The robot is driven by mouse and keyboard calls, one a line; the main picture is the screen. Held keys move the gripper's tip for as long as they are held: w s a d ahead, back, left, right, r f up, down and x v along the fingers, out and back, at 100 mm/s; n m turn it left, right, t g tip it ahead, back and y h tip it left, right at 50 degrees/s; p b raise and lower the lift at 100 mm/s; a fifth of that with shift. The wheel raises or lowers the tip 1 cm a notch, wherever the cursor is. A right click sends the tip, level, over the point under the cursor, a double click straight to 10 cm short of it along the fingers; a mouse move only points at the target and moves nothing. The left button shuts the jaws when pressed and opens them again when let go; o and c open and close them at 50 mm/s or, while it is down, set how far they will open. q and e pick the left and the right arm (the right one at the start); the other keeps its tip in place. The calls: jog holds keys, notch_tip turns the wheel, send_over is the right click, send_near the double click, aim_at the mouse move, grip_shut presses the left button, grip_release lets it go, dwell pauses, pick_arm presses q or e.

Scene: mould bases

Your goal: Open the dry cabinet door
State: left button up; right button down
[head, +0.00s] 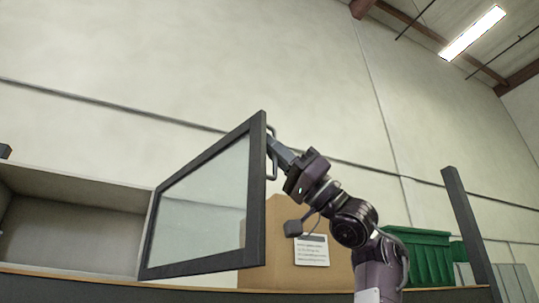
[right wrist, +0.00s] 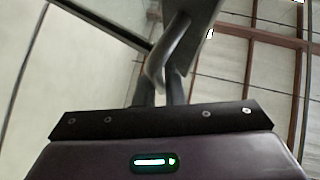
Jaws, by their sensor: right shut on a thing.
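The dry cabinet door (head: 256,205) is a glass pane in a dark frame. It stands swung open, at an angle out from the pale cabinet (head: 85,203) at the left, whose inside shows. A bar handle (head: 273,163) is on the door's right edge. My right gripper (head: 273,145) is shut on the upper part of this handle. In the right wrist view the grey handle (right wrist: 172,50) passes between the fingers of the gripper (right wrist: 161,85). My left gripper is not in view.
Behind my right arm are a brown cardboard box (head: 283,240) with a white label and a green ribbed bin (head: 430,255). A dark post (head: 467,230) stands at the right. Open space lies above the door, before the pale wall.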

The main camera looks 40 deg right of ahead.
jog(key=shift+d+r, duration=0.1)
dwell(0.3)
jog(key=c, duration=1.7)
grip_release()
jog(key=shift+c, duration=0.2)
jog(key=shift+o, duration=1)
jog(key=shift+s+a, duration=0.1)
jog(key=shift+a, duration=0.1)
jog(key=shift+d+f, duration=0.2)
jog(key=shift+f, duration=0.05)
jog(key=b+v, duration=0.3)
jog(key=v, duration=0.4)
jog(key=shift+b, duration=0.3)
jog(key=shift+s+d, duration=0.1)
jog(key=shift+s, duration=0.05)
